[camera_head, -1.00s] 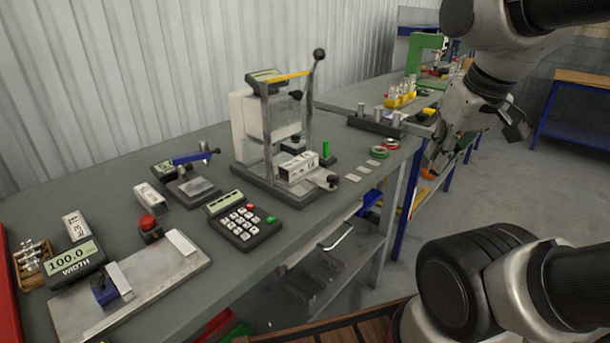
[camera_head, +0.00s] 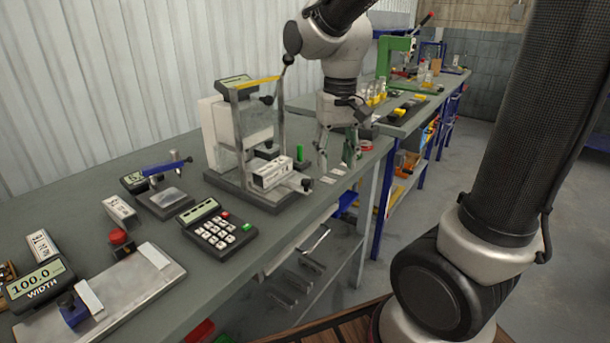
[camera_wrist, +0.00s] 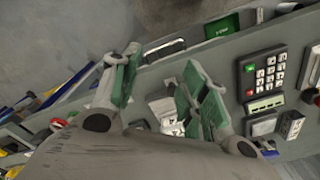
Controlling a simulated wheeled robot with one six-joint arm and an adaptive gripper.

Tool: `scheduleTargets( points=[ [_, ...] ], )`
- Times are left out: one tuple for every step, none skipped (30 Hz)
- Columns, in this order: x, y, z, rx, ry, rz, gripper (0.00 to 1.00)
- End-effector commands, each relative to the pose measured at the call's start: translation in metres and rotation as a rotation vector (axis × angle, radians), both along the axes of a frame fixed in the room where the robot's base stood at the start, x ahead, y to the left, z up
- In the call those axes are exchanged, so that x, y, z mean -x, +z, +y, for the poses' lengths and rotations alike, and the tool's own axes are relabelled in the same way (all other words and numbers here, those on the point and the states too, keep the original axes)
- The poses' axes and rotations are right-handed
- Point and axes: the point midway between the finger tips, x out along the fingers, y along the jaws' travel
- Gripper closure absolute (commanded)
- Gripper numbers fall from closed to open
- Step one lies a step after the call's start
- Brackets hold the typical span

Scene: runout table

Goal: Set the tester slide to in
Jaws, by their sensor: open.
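The tester (camera_head: 236,140) is an upright frame with a digital display, a yellow bar and a side lever with a black ball, standing on a dark base. Its slide (camera_head: 294,182) is a light plate with a dark knob, sticking out at the front right of the base. My gripper (camera_head: 338,168) is open and empty, pointing down over the table just right of the tester, apart from the slide. In the wrist view my gripper (camera_wrist: 158,82) shows spread fingers with green pads; the slide is mostly hidden behind a finger there.
A keypad (camera_head: 217,230) stands in front of the tester, and a width gauge (camera_head: 38,280) is at the left. A green press (camera_head: 392,62) is on the farther table.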

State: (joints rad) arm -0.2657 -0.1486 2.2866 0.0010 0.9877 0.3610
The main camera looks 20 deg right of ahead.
Motion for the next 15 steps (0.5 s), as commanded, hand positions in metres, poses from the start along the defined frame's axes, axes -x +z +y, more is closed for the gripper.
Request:
scheduleTargets(
  points=[
    [-0.016, -0.007, 0.012, 0.007, -0.071, 0.025, 0.56],
    [-0.026, -0.010, 0.018, 0.011, -0.131, 0.035, 0.56],
    [-0.038, -0.014, 0.026, 0.015, -0.218, 0.043, 0.56],
    [-0.045, -0.015, 0.030, 0.018, -0.284, 0.046, 0.56],
    [-0.052, -0.015, 0.033, 0.018, -0.348, 0.045, 0.56],
    [-0.059, -0.014, 0.036, 0.017, -0.431, 0.043, 0.56],
    [-0.064, -0.012, 0.037, 0.014, -0.492, 0.037, 0.56],
    [-0.068, -0.008, 0.038, 0.009, -0.549, 0.029, 0.56],
    [-0.072, -0.003, 0.039, 0.002, -0.620, 0.019, 0.56],
    [-0.073, -0.001, 0.040, -0.001, -0.668, 0.015, 0.56],
    [-0.074, 0.000, 0.040, -0.003, -0.713, 0.014, 0.56],
    [-0.074, 0.000, 0.040, -0.002, -0.765, 0.015, 0.56],
    [-0.073, 0.000, 0.040, -0.002, -0.799, 0.016, 0.56],
    [-0.073, -0.001, 0.039, -0.001, -0.827, 0.016, 0.56],
    [-0.073, -0.001, 0.039, -0.001, -0.855, 0.017, 0.56]
  ],
)
